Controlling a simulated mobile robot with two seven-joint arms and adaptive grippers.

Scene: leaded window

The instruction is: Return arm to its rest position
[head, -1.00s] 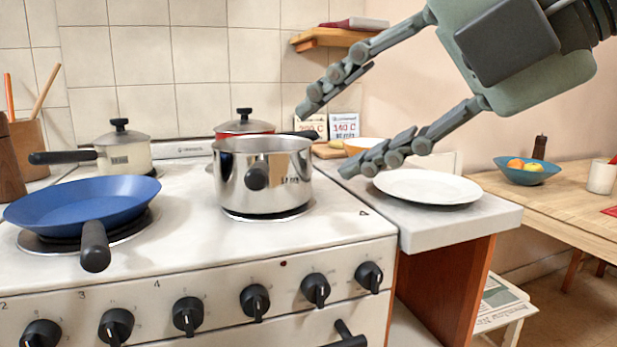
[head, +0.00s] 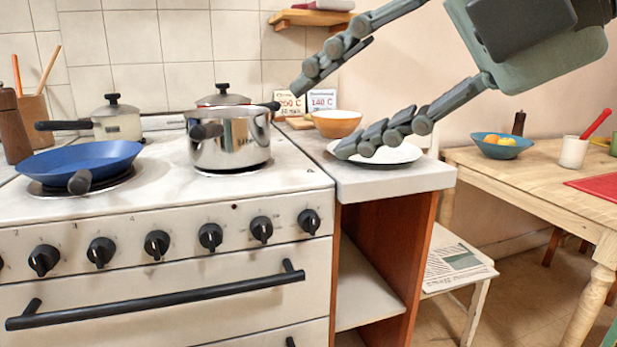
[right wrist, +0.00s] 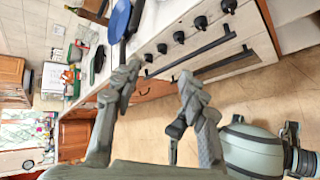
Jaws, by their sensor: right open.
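My right gripper (head: 328,112) comes in from the upper right of the head view. Its two fingers are spread wide with nothing between them, in front of the white plate (head: 388,154) and the counter, partly covering the plate. In the right wrist view the same gripper (right wrist: 158,98) shows open and empty, with the stove front and floor beyond it. My left gripper does not show in the head view.
On the stove stand a blue pan (head: 80,157), a steel pot (head: 229,138) and a cream saucepan (head: 118,122). An orange bowl (head: 336,122) is on the counter. A wooden table (head: 545,175) with a fruit bowl (head: 500,146) stands at right. Floor below is partly clear.

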